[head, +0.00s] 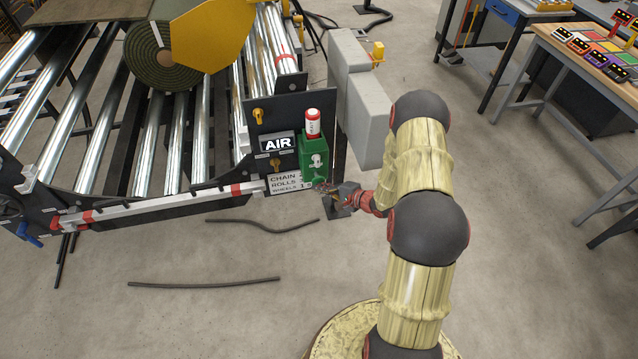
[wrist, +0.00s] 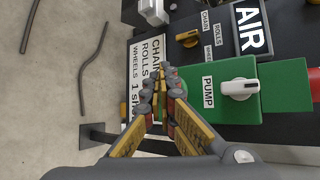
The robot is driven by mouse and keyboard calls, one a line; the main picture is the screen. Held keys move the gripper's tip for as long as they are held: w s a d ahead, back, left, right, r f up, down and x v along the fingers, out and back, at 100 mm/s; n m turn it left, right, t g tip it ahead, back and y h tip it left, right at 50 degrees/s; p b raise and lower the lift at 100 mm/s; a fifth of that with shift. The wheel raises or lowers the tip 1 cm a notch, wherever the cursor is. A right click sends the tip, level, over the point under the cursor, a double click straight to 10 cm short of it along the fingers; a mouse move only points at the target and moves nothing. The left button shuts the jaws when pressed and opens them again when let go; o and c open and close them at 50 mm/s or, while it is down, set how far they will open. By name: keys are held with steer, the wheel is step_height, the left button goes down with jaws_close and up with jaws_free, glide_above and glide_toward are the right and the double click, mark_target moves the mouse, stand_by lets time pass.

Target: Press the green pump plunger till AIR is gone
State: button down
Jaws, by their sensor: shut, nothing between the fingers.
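The green pump (head: 314,157) is a box at the right end of the roller machine, with a white knob (wrist: 240,89) on its front.
A white CHAIN ROLLS WHEELS placard (head: 286,183) is left of my gripper. Yellow knobs (head: 258,115) are on the black panel. Grey blocks (head: 362,105) stand behind right. Black strips (head: 205,284) lie on the floor. Open floor lies in front.

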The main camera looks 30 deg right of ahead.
steer(key=shift+w+d+r, duration=0.1)
steer(key=shift+w+d, duration=0.1)
steer(key=shift+w, duration=0.35)
steer(key=shift+w+d, duration=0.15)
steer(key=shift+w, duration=0.4)
stand_by(1.1)
steer(key=shift+s, duration=0.1)
steer(key=shift+s+a+p, duration=0.25)
steer(key=shift+s+p, duration=0.3)
steer(key=shift+s, duration=0.25)
steer(key=shift+s+a+p, duration=0.25)
steer(key=shift+s+p, duration=0.25)
steer(key=shift+s, duration=0.3)
steer(key=shift+s, duration=0.1)
steer(key=s+p, duration=0.1)
steer(key=s, duration=0.1)
steer(key=s+a, duration=0.1)
steer(key=s, duration=0.1)
steer(key=shift+s+a+p, duration=0.2)
steer(key=shift+s+p, duration=0.15)
